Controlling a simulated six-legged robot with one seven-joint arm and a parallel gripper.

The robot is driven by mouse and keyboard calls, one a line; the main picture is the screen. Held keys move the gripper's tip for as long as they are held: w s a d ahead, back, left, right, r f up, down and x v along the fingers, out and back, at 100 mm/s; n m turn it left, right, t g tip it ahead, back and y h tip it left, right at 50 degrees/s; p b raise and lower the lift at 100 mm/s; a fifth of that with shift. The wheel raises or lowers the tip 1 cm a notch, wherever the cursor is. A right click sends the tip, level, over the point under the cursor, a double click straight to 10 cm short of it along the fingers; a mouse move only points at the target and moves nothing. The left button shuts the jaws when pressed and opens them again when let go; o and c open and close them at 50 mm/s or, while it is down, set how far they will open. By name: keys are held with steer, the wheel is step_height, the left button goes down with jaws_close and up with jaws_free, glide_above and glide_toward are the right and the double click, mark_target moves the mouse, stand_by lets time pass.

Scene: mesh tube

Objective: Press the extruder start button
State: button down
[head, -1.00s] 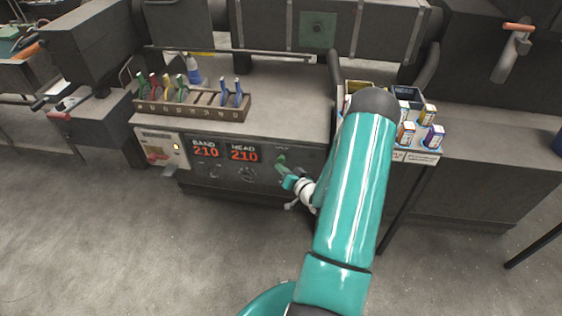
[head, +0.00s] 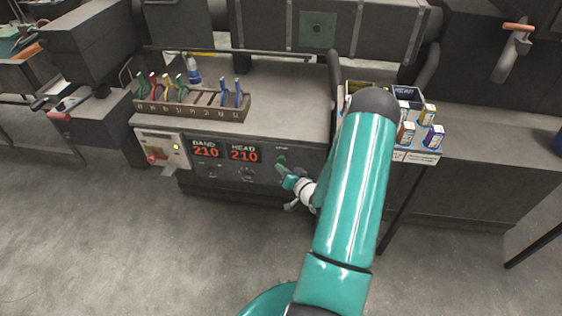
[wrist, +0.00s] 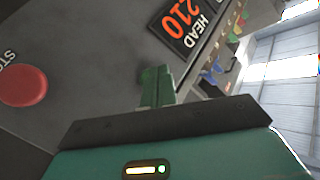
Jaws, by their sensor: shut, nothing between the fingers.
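The green start button (head: 281,160) is on the dark front panel of the extruder, under a small label, in the head view. My gripper (head: 284,172) is at the panel, right by the button, with its fingers shut and empty. In the wrist view the closed green fingers (wrist: 157,87) reach to the panel. A darker green patch (wrist: 147,76) at their tips looks like the button, mostly hidden by them. I cannot tell whether the fingertips touch it or whether it is pushed in.
A red stop button (wrist: 22,86) sits on the same panel. Two red 210 displays (head: 244,154) are left of my gripper in the head view. A tool rack (head: 190,108) stands on the ledge above. A shelf with small boxes (head: 418,157) is to the right.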

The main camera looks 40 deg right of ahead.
stand_by(0.4)
steer(key=shift+w+d, duration=0.3)
steer(key=shift+d, duration=0.05)
steer(key=shift+w+d, duration=0.5)
steer(key=shift+d, duration=0.15)
stand_by(1.4)
steer(key=shift+s+a, duration=0.8)
steer(key=shift+a, duration=0.15)
steer(key=shift+s+a, duration=0.75)
steer(key=shift+a, duration=0.25)
steer(key=shift+s+a, duration=0.75)
steer(key=shift+a, duration=0.25)
